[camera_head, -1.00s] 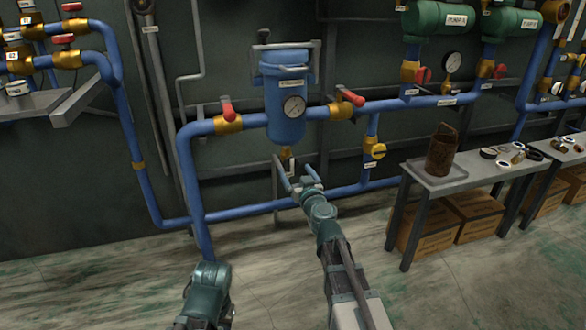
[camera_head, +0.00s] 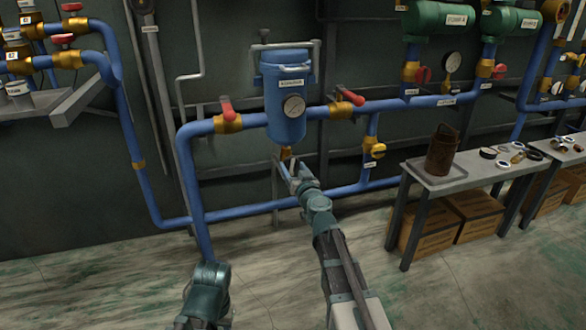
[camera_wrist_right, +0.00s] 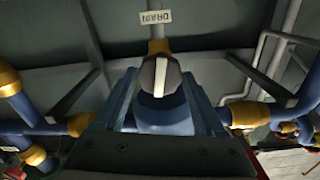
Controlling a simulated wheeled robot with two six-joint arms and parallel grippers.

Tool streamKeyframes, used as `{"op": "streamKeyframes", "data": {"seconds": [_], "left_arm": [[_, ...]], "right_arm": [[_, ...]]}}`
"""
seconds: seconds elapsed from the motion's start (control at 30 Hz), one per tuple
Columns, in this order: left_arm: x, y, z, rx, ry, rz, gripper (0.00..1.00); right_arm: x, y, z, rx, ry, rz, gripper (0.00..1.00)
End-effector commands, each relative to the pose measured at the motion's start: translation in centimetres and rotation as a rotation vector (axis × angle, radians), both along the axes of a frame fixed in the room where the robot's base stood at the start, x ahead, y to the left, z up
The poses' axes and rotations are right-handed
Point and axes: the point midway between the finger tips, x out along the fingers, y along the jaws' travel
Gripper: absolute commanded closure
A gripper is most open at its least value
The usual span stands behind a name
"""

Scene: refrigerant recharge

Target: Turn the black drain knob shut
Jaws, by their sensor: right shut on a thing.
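The blue filter vessel (camera_head: 285,105) with a round gauge hangs on the pipe, and a small brass drain fitting (camera_head: 285,153) is at its bottom. My right gripper (camera_head: 287,168) is just under that fitting. In the right wrist view, the black drain knob (camera_wrist_right: 173,80) has a white bar across its face, pointing up and down the picture. The right gripper (camera_wrist_right: 160,95) is shut on the knob, with one finger on each side. A "DRAIN" label (camera_wrist_right: 155,18) shows beyond it. My left arm shows at the bottom of the head view, but its gripper does not.
Red-handled valves (camera_head: 228,110) sit on the pipe on both sides of the vessel. A lower blue pipe (camera_head: 250,210) runs behind my right arm. A grey bench (camera_head: 440,182) with a brown canister stands at right.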

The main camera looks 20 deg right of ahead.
Motion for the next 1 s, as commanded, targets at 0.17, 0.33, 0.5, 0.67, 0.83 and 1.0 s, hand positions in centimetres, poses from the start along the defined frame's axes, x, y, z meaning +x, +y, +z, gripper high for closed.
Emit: {"op": "streamKeyframes", "data": {"seconds": [0.17, 0.33, 0.5, 0.67, 0.83, 1.0], "left_arm": [[0.0, 0.0, -0.01, 0.0, 0.0, 0.0, 0.57], [0.0, 0.0, -0.02, 0.0, 0.0, 0.0, 0.57], [0.0, 0.0, -0.02, 0.0, 0.0, 0.0, 0.57], [0.0, 0.0, -0.01, 0.0, 0.0, 0.0, 0.57], [0.0, 0.0, -0.01, 0.0, 0.0, 0.0, 0.57], [0.0, 0.0, -0.01, 0.0, 0.0, 0.0, 0.57]], "right_arm": [[-0.09, 0.02, -0.01, 0.173, 0.006, 0.0, 0.95], [-0.1, 0.02, -0.02, 0.214, 0.007, 0.0, 0.95], [-0.11, 0.02, -0.02, 0.212, 0.007, 0.0, 0.95], [-0.12, 0.02, -0.02, 0.313, 0.011, 0.0, 0.95], [-0.13, 0.03, -0.01, 0.511, 0.017, 0.0, 0.95], [-0.14, 0.03, -0.01, 0.602, 0.021, 0.0, 0.95]]}}
